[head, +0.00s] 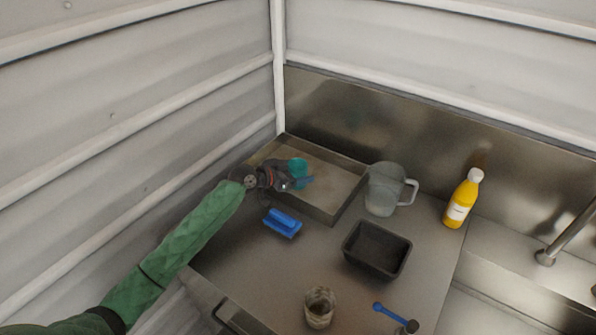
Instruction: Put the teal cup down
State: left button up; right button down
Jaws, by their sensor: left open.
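The teal cup (298,168) stands in the shallow metal tray (345,192) at the back left of the steel counter. My left gripper (297,182) is at the cup's near side, over the tray, with its jaws open. The gripper hides the cup's lower part, so I cannot tell whether the fingers touch it. My right gripper is not in the head view.
A clear jug (385,190), a black tub (377,250), a glass jar (320,307), a blue scoop (393,314) and a yellow bottle (460,200) stand or lie rightward. Walls close the left and back.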

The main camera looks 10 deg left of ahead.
pick_arm(q)
jog(key=shift+s+r+p, duration=0.1)
jog(key=shift+r+p, duration=0.3)
jog(key=shift+p, duration=0.05)
jog(key=shift+a, duration=0.1)
jog(key=shift+s+a, duration=0.15)
jog(key=shift+s, duration=0.05)
jog(key=shift+b+v, duration=0.55)
jog(key=shift+v, duration=0.35)
jog(key=shift+s+a+r, duration=0.15)
jog(key=shift+s+a, duration=0.1)
jog(key=b+v, duration=0.3)
jog(key=v, duration=0.5)
jog(key=shift+s+a+r, duration=0.25)
jog(key=shift+r, duration=0.05)
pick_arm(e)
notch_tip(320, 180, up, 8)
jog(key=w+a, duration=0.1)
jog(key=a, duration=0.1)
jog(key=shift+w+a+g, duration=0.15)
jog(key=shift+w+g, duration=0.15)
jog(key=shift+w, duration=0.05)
